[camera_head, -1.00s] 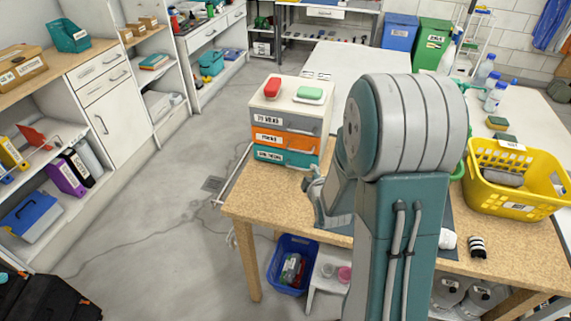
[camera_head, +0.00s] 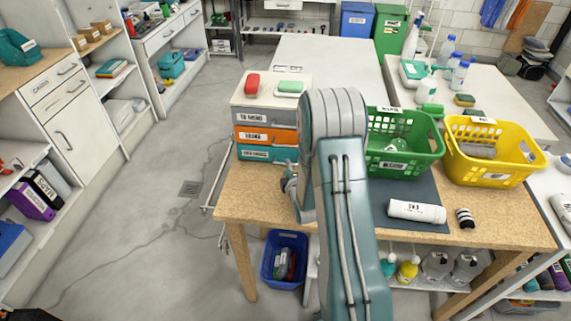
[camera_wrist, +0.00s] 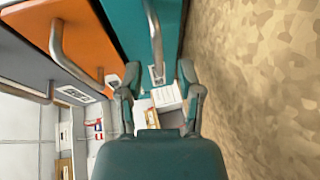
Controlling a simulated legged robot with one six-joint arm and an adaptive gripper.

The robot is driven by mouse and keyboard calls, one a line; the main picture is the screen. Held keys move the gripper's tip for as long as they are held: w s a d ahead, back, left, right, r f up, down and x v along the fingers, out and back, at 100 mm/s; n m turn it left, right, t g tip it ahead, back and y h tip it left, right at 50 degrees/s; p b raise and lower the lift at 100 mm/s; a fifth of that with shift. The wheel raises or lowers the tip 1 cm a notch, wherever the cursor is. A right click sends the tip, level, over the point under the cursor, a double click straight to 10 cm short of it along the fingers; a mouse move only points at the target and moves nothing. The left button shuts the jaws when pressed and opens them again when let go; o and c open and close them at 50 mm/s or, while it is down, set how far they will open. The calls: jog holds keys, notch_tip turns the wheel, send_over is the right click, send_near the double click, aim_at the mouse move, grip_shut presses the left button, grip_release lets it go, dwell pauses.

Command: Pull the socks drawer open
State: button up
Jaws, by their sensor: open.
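A small three-drawer unit (camera_head: 240,117) stands on the wooden table, with grey, orange and teal fronts from top to bottom. Each front has a bar handle and a white label; I cannot read surely which one says socks. The drawers look shut. My gripper (camera_head: 289,179) is at the teal bottom drawer (camera_head: 240,152), partly hidden by my arm. In the wrist view my gripper (camera_wrist: 160,74) is open, its fingers on either side of the line of the teal drawer's handle (camera_wrist: 155,35). I cannot tell whether they touch it. The orange drawer (camera_wrist: 72,38) is to the left.
Right are a green basket (camera_head: 400,152), a yellow basket (camera_head: 500,170), a white roll (camera_head: 416,211) and a striped roll (camera_head: 465,217). The tabletop (camera_wrist: 250,90) runs close beside my gripper.

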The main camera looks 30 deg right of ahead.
jog(key=shift+a+x, duration=0.2)
jog(key=shift+x, duration=0.9)
jog(key=shift+w+d+f, duration=0.1)
jog(key=shift+w+d, duration=0.05)
jog(key=shift+w, duration=0.15)
jog(key=shift+w+d, duration=0.1)
jog(key=shift+d, duration=0.3)
grip_shut()
jog(key=shift+a, duration=0.2)
